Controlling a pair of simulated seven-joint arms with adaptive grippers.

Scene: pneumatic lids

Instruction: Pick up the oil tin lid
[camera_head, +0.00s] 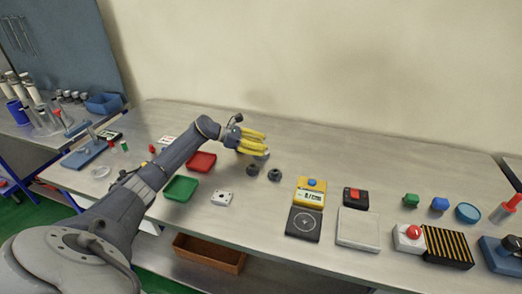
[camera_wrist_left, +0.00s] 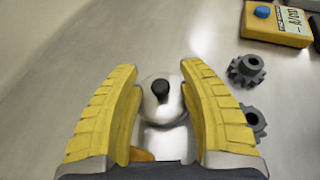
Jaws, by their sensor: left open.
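A round, shiny metal lid with a black knob (camera_wrist_left: 161,112), seemingly the oil tin lid, is on the bench between my left fingers in the left wrist view. My left gripper (camera_head: 266,143) has yellow ribbed fingers. They also show in the left wrist view (camera_wrist_left: 158,68), open, one on each side of the lid, with gaps beside the knob. I cannot tell whether the fingers touch the lid's rim. In the head view the gripper mostly hides the lid. My right gripper is not in view.
Two dark gears (camera_wrist_left: 246,70) (camera_wrist_left: 256,119) lie close to the right finger. A yellow meter (camera_head: 311,192) and a black scale (camera_head: 303,224) stand further right. A red tray (camera_head: 201,162) and a green tray (camera_head: 181,188) lie near my left arm. The bench behind the gripper is clear.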

